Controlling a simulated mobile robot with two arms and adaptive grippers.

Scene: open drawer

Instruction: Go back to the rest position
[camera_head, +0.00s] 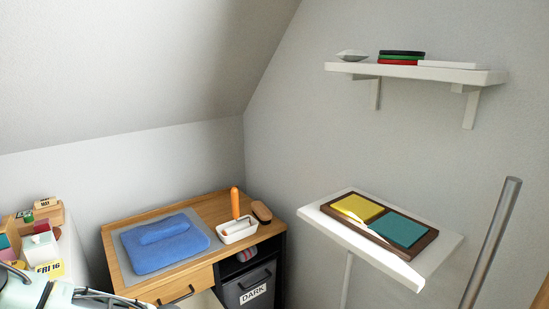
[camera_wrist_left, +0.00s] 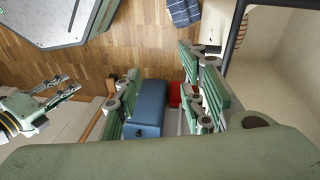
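My left gripper (camera_wrist_left: 165,95) fills the middle of the left wrist view, its green-padded fingers wide apart. A blue box-like thing (camera_wrist_left: 148,108) and a small red thing (camera_wrist_left: 174,95) show between the fingers. I cannot tell how far beyond them these lie, and no grip on either shows. My right gripper (camera_wrist_left: 77,84) is at the left of that view, its fingertips apart with nothing between them. In the head view only part of my arm shows at the bottom left. Neither gripper is in that view.
A wooden desk (camera_head: 208,207) holds a blue folded cloth (camera_head: 165,250) and a white tray (camera_head: 237,233). A dark bin (camera_head: 250,288) marked DARK sits under it. A white stand (camera_head: 440,253) and wall shelf (camera_head: 470,76) are at right. Wooden floor (camera_wrist_left: 120,60) is partly clear.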

